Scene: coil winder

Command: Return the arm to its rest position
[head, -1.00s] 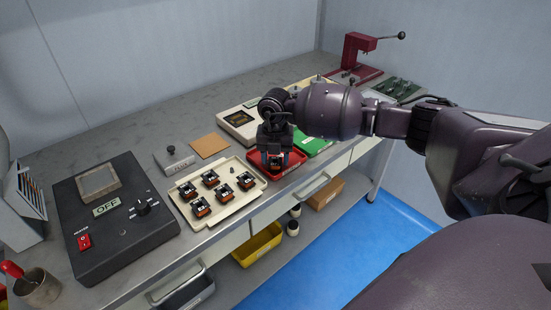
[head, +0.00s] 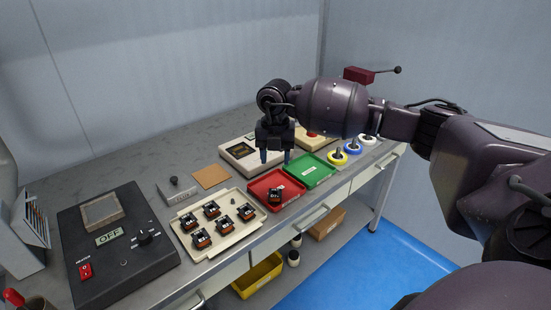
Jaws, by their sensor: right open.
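My right gripper (head: 274,157) hangs from the arm that comes in from the right. Its two blue-tipped fingers point down and are apart, with nothing between them. It is raised above the red tray (head: 261,187), over its far side. A small black and orange coil part (head: 274,196) sits in the red tray, below and apart from the fingers. My left gripper does not show.
A cream tray (head: 228,240) holds several similar coil parts. A green tray (head: 309,170) lies right of the red one. A black heater box (head: 118,245) reading OFF stands at left. Yellow, blue and white spools (head: 337,158) stand at right, with a dark red press (head: 358,75) behind.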

